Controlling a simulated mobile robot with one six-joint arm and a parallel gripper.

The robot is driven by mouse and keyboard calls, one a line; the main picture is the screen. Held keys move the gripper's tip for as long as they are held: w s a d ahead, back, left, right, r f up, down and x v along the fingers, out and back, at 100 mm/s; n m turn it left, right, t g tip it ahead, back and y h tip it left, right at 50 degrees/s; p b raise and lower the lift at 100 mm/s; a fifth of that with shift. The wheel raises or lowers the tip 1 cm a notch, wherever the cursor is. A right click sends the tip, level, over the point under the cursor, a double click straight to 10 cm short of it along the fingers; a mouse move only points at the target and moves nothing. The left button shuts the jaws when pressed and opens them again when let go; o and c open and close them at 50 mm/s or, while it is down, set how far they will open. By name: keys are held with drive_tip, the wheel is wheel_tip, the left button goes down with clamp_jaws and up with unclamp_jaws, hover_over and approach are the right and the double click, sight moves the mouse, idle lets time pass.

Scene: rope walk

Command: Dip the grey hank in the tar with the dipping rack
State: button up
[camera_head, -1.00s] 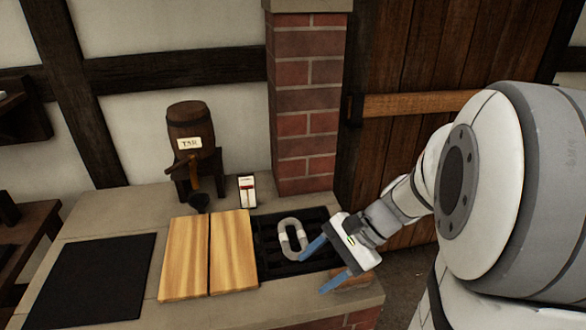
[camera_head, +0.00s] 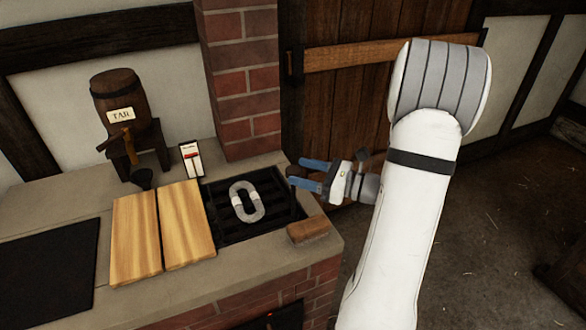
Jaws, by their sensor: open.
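The grey hank (camera_head: 247,202), an oval loop with pale bands, lies flat on a black slatted rack (camera_head: 222,222) set into the stone top. A brown wooden block (camera_head: 308,230) sits at the rack's front right corner; I cannot tell whether it is joined to the rack. My gripper (camera_head: 295,172) is open and empty, its two blue fingers pointing left near the rack's back right corner, apart from the hank. A barrel labelled TAR (camera_head: 116,94) stands at the back left with a spout. No open tar surface shows.
Two pale wooden boards (camera_head: 162,236) lie side by side left of the rack. A brick pillar (camera_head: 241,80) rises behind the rack. A black plate (camera_head: 45,270) lies far left.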

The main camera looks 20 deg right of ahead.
sight(293, 169)
drive_tip(key=shift+x, duration=1.6)
drive_tip(key=shift+s, duration=0.1)
clamp_jaws()
